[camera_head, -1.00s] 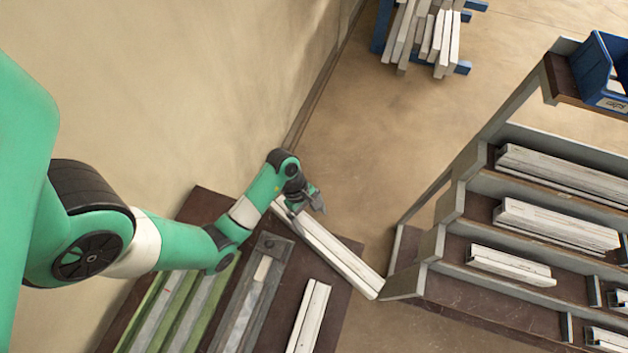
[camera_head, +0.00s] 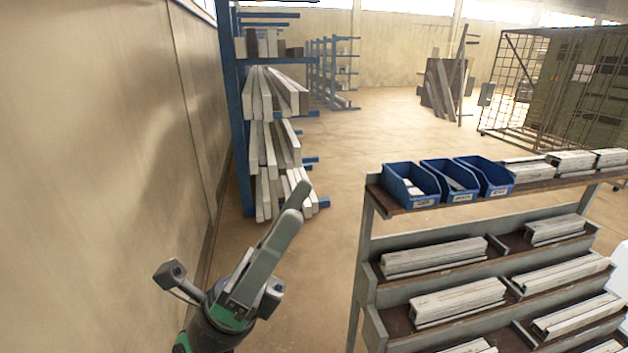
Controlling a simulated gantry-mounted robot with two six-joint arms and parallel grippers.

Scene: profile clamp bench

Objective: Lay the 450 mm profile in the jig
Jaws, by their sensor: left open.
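My left gripper (camera_head: 285,222) is at the lower left of the head view, its dark fingers pointing up and to the right. It is open, and I see no profile in it. It is in front of the floor, left of the stepped rack and apart from it. Pale profiles (camera_head: 434,256) lie in rows on the rack, with another group (camera_head: 459,300) one shelf lower. I cannot tell which profile is the 450 mm one. The bench and jig are out of view. My right gripper is not in view.
The stepped rack (camera_head: 366,290) fills the lower right, with blue bins (camera_head: 411,186) on its top shelf. A blue stand (camera_head: 246,150) with long profiles is by the left wall. A wire cage (camera_head: 520,85) stands at the back right. The middle floor is clear.

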